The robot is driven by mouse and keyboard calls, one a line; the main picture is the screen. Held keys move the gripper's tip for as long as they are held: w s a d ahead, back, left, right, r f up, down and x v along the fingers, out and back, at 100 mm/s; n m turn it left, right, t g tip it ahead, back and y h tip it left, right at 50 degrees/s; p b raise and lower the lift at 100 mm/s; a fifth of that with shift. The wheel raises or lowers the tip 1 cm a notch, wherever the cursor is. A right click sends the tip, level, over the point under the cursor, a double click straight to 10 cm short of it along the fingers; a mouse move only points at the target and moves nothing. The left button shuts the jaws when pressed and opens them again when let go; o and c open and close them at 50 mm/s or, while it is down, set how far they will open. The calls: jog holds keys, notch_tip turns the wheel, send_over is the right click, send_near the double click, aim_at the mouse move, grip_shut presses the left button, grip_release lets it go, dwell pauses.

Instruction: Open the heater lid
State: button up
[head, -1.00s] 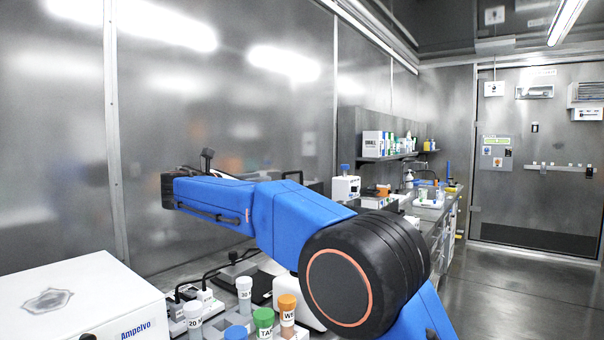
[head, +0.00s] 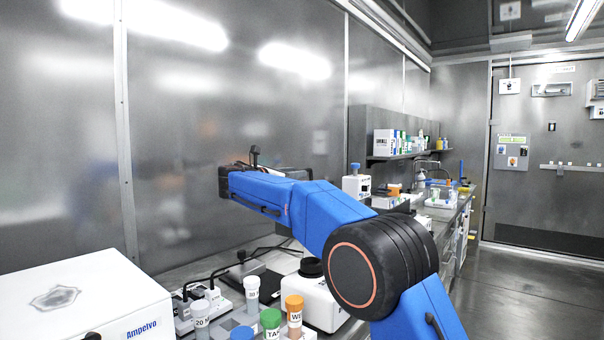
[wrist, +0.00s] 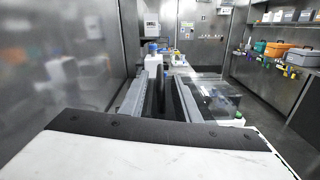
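A white box marked Ampelvo (head: 105,290), with a grey hexagonal mark on its flat top, stands at the lower left of the head view. No heater is labelled, so I cannot tell whether this box is the heater; no raised lid shows. My arm crosses the middle of the head view, its black wrist end to the right of and above the box. My gripper (wrist: 163,98) shows in the wrist view with its two long fingers apart and nothing visibly held. It points along the bench, and its fingertips are mostly hidden in the head view.
Capped tubes (head: 270,320) stand in a rack at the bench front. A metal wall runs behind. In the wrist view a clear-sided box (wrist: 222,103) is right of the gripper.

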aim_at(310, 170)
jog(key=shift+x, duration=2.25)
grip_shut()
